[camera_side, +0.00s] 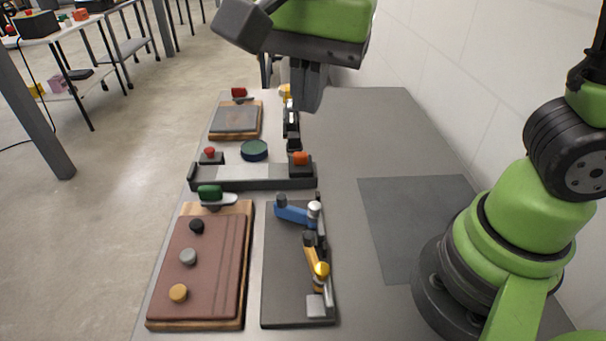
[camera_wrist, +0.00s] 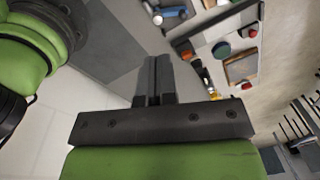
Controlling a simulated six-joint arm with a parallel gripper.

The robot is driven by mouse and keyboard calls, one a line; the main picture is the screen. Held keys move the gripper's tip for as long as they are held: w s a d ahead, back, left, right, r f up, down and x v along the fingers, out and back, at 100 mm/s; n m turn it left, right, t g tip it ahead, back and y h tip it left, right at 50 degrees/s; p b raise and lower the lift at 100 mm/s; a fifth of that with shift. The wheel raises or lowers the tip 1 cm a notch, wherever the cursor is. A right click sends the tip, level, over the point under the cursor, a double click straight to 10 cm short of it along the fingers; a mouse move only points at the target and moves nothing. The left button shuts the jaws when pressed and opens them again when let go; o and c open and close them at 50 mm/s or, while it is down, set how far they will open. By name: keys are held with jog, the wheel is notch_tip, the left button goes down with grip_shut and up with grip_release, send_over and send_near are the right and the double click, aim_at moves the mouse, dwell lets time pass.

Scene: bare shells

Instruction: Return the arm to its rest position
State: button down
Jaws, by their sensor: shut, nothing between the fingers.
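My gripper (camera_side: 307,88) hangs above the far end of the grey table (camera_side: 375,130) in the side view, with its fingers pointing down. In the wrist view my gripper (camera_wrist: 152,68) shows its two dark fingers side by side, shut with nothing between them. It is apart from the fixtures on the table. My green arm reaches in from the right in the side view; part of it is out of the frame.
Left on the table are a brown board with round knobs (camera_side: 188,257), a dark tray with blue and yellow parts (camera_side: 284,310), a grey fixture with a green disc (camera_side: 254,150) and a small board (camera_side: 235,119). A dark mat (camera_side: 415,220) lies bare. A white wall (camera_side: 500,60) borders the right.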

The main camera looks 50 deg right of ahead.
jog(key=s+d+r+n+t+y, duration=0.1)
jog(key=s+d+r+n+t, duration=0.3)
jog(key=s+d+n+t, duration=0.2)
jog(key=s+d+n, duration=0.2)
jog(key=s+n, duration=0.1)
jog(key=shift+d+r+y, duration=0.15)
jog(key=shift+d+y, duration=0.15)
jog(key=shift+y, duration=0.1)
